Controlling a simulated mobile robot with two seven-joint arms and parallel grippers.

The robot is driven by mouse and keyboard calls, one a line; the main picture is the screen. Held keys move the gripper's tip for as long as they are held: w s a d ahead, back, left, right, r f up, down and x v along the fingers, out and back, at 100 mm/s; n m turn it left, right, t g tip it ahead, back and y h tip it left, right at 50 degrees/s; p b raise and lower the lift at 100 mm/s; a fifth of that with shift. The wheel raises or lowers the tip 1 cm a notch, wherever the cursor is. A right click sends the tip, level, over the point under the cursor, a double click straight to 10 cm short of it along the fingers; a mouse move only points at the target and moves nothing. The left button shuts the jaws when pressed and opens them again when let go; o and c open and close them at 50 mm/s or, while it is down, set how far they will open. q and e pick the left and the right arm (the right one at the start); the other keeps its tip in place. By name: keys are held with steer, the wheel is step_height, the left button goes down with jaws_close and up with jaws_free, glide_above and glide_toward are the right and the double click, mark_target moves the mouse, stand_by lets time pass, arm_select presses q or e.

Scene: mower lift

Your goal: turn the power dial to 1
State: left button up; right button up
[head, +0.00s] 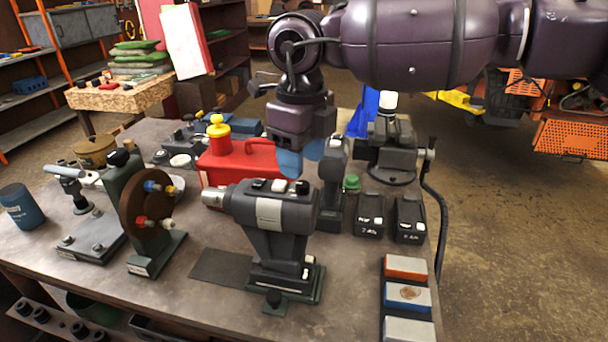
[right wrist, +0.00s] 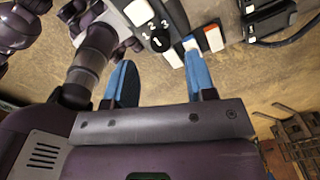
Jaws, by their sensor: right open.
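The power dial (head: 302,187) is a small black knob on top of the dark grey drill-like tool (head: 270,212), which stands upright on the workbench. In the right wrist view the black dial (right wrist: 160,39) sits beside the printed numbers 1, 2 and 3. It bears a white mark, but I cannot tell surely which number it points to. My left gripper is not in view.
A brown wheel fixture (head: 140,205) stands left. Battery packs (head: 369,215) and coloured blocks (head: 407,297) lie right. A dark mat (head: 222,267) is in front.

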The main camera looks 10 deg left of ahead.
mark_target(303, 184)
step_height(303, 184, down, 3)
steer(key=shift+f, duration=0.6)
steer(key=c, duration=0.9)
steer(key=shift+c, duration=0.2)
